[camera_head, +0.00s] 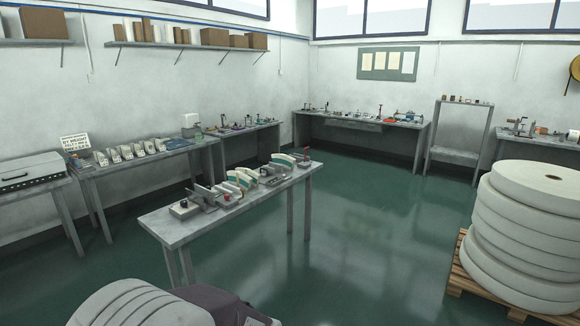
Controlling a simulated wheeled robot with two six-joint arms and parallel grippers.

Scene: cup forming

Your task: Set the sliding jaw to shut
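Neither of my grippers shows in the head view. The narrow grey table (160,222) in the middle of the room carries a row of small devices. I cannot tell whether this fixture carries the sliding jaw, or whether any jaw is open or shut. Several white and teal curved pieces (282,160) stand farther along the same table.
Stacked white rolls (530,230) stand on a wooden pallet (465,268) at the right. Workbenches with small tools (360,119) line the walls. A ribbed white object (125,305) fills the bottom left. The green floor (365,235) is clear between table and pallet.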

